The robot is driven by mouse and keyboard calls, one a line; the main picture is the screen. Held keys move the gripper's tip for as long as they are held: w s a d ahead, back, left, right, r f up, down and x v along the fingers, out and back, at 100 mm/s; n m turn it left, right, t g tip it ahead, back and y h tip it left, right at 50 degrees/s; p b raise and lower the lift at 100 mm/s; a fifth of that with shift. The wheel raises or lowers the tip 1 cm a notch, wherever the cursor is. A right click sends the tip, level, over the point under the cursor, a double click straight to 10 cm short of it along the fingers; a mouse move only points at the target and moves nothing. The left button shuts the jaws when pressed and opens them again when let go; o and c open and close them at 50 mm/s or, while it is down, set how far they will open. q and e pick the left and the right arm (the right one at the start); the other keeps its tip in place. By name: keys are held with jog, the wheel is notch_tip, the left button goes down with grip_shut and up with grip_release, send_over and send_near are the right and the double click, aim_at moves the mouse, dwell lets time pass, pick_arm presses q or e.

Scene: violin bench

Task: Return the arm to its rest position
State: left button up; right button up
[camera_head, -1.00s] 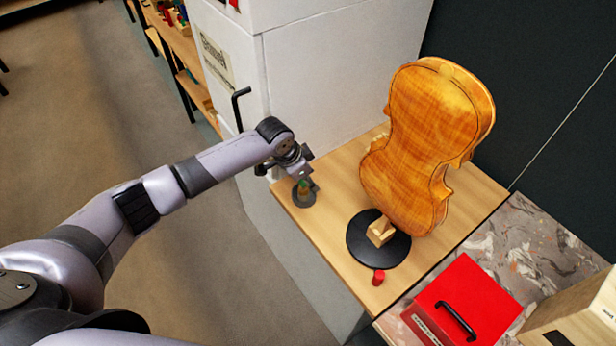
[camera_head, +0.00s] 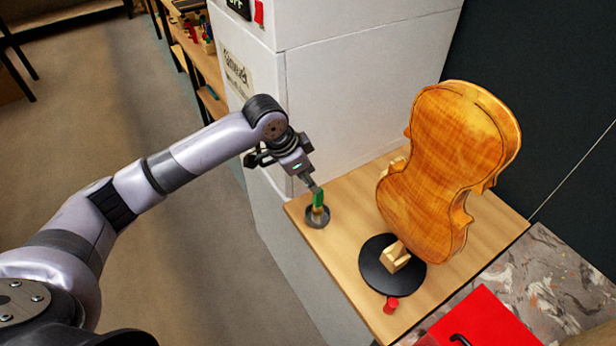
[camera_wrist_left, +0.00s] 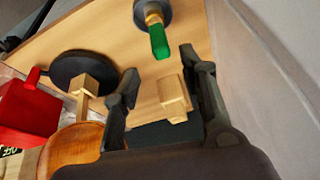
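My left arm reaches in from the left in the head view. Its gripper (camera_head: 310,182) is just above and beside a green-handled tool (camera_head: 319,198) standing upright in a small dark round holder (camera_head: 317,217) at the table's left corner. In the left wrist view the fingers (camera_wrist_left: 165,92) are spread apart with nothing gripped. The green handle (camera_wrist_left: 159,42) shows beyond them, apart from both fingers. A pale wooden block (camera_wrist_left: 173,98) appears between the fingers, further away on the table. My right gripper is not in view.
A red cylinder (camera_head: 390,305) is at the front edge. A red box (camera_head: 490,325) is at lower right. A white cabinet (camera_head: 330,90) rises behind the gripper. Open floor lies left.

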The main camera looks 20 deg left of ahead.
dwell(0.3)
pick_arm(q)
jog(key=s+d+f+h, duration=0.1)
jog(key=s+d+f, duration=0.3)
jog(key=s, duration=0.2)
jog(key=s+d+f, duration=0.4)
jog(key=s, duration=0.3)
jog(key=s+a+f+n+y, duration=0.1)
jog(key=s+a+n+y, duration=0.1)
jog(key=s+a+n, duration=0.45)
jog(key=s+a+f+n+y, duration=0.1)
jog(key=s+a+y, duration=0.15)
jog(key=s, duration=0.75)
notch_tip(320, 180, down, 25)
jog(key=s+g, duration=0.1)
jog(key=s+a+f, duration=0.1)
jog(key=s+f, duration=0.7)
jog(key=s+a+f+g, duration=0.1)
jog(key=s+a+f, duration=0.1)
jog(key=s+f, duration=0.6)
jog(key=shift+s+a+f, duration=0.25)
jog(key=shift+s+f, duration=0.1)
jog(key=shift+f, duration=0.2)
